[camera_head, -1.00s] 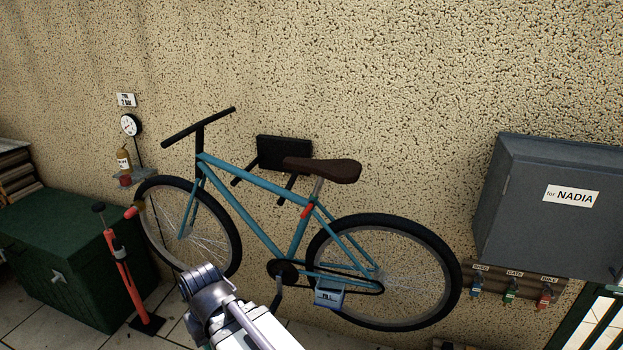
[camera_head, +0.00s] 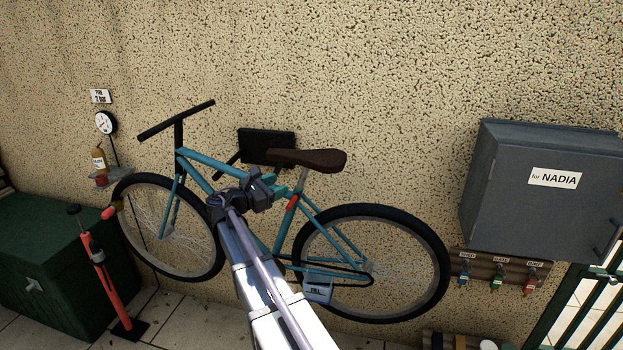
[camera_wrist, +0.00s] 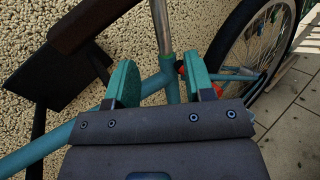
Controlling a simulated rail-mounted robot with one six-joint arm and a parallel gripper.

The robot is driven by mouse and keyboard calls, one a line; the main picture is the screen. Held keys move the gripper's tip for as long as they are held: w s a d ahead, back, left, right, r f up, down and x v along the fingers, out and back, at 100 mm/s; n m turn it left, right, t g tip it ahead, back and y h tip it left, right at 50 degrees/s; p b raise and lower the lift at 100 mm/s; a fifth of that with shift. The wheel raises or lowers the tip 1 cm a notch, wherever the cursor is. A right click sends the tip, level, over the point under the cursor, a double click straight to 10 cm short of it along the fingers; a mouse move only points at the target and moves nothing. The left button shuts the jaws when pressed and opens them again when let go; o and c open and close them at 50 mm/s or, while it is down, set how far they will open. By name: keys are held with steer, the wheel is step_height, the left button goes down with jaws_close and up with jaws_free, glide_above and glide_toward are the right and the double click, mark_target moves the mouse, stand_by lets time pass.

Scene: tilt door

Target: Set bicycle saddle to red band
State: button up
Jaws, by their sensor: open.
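The dark brown bicycle saddle (camera_head: 315,160) sits on a silver seat post (camera_head: 303,182) above the teal bicycle frame (camera_head: 325,232). A red piece (camera_head: 293,203) shows at the seat tube below the post; I cannot tell whether it is the band or a clamp. My gripper (camera_head: 284,187) is in front of the frame, left of the seat post. In the wrist view, its teal fingers (camera_wrist: 160,82) are apart, with nothing gripped. The seat post (camera_wrist: 163,32) and saddle (camera_wrist: 88,22) lie beyond them. A red part (camera_wrist: 181,70) shows by the right finger, partly hidden.
A dark wall bracket (camera_head: 262,145) is behind the saddle. A grey box (camera_head: 540,195) labelled for NADIA hangs at right, above hooks with keys (camera_head: 498,270). A red pump (camera_head: 103,270) and green chest (camera_head: 60,255) stand at left.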

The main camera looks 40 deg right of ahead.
mark_target(301, 176)
steer(key=d, duration=1)
steer(key=shift+d, duration=0.35)
steer(key=shift+c, duration=0.5)
jaws_close()
steer(key=shift+r, duration=0.1)
